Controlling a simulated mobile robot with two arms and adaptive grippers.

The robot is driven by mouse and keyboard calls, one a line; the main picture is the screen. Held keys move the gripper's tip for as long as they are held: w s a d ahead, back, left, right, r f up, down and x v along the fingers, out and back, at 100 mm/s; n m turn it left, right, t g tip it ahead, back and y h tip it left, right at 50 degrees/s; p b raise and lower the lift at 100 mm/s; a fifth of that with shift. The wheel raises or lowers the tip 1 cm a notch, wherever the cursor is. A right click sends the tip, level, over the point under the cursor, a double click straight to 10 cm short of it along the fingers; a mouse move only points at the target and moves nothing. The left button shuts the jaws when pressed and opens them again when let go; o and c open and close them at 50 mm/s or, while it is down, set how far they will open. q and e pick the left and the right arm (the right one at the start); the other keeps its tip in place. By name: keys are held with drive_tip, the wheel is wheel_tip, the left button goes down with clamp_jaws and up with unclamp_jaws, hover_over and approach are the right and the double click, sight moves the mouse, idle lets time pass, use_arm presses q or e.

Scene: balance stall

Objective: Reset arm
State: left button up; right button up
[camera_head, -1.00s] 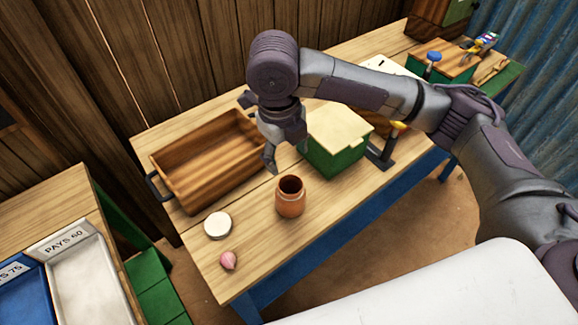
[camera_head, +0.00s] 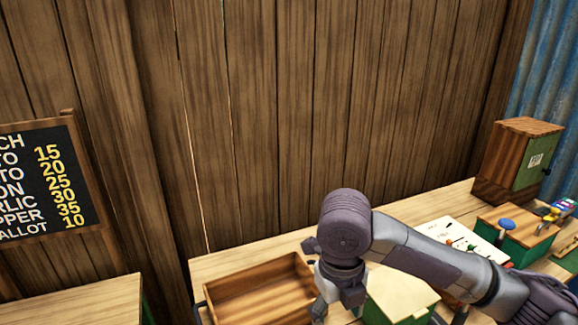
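My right arm comes in from the right, over the wooden table. My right gripper (camera_head: 337,306) hangs at its end, pointing down, beside the right end of the wooden tray (camera_head: 235,283). Its fingers look spread, and nothing shows between them. A green box with a pale lid (camera_head: 398,292) is just right of the gripper, partly hidden by my arm. My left gripper is not in view.
A white sheet (camera_head: 440,232), a green box with a wooden top (camera_head: 520,228) and a wooden cabinet (camera_head: 520,150) stand at the right. A price board (camera_head: 50,180) is at the left. A plank wall (camera_head: 300,110) rises behind the table.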

drive_tip(key=s+a+f+m+t+y, duration=0.1)
drive_tip(key=s+a+f+m+y, duration=0.25)
drive_tip(key=f+m, duration=0.4)
drive_tip(key=s+a+f+m+t+y, duration=0.15)
drive_tip(key=s+f+m, duration=0.3)
drive_tip(key=m, duration=0.65)
drive_tip(key=s+d+f+m+h, duration=0.2)
drive_tip(key=s+d+f+m, duration=0.35)
drive_tip(key=d+m, duration=0.35)
drive_tip(key=s+d+f+m+h, duration=0.2)
drive_tip(key=s+d+f+m, duration=0.3)
drive_tip(key=m, duration=0.5)
wheel_tip(320, 180, down, 23)
drive_tip(key=s, duration=0.1)
drive_tip(key=s+d+f+g, duration=0.1)
drive_tip(key=s+d+f, duration=0.1)
drive_tip(key=s+f, duration=0.6)
drive_tip(key=s+d+f+g, duration=0.1)
drive_tip(key=s+f, duration=0.8)
drive_tip(key=shift+d+f, duration=0.25)
drive_tip(key=shift+d, duration=0.1)
